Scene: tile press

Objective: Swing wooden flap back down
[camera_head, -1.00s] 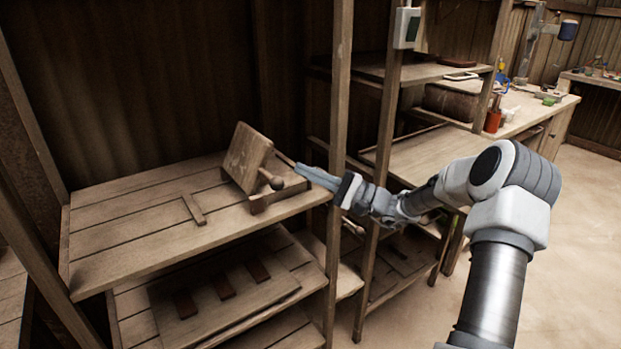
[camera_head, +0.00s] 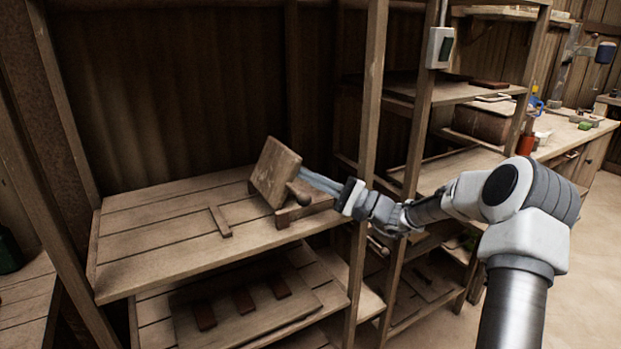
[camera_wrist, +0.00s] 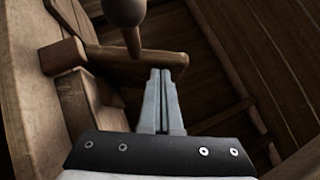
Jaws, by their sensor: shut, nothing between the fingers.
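The wooden flap (camera_head: 274,172) of the tile press stands raised and tilted on its wooden base (camera_head: 305,209), on the shelf. A round wooden knob (camera_head: 302,195) sticks out from the flap's right side. My gripper (camera_head: 305,173) is shut and empty, its tips close to the flap's right side just above the knob in the head view. In the wrist view, the shut fingers (camera_wrist: 161,75) point at a wooden edge (camera_wrist: 135,60), and the knob (camera_wrist: 124,10) shows above them. I cannot tell whether the tips touch the wood.
A small wooden bar (camera_head: 220,221) lies on the shelf (camera_head: 165,232) left of the press. A lower shelf holds a board (camera_head: 245,305) with several dark tiles. The shelf's left part is clear.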

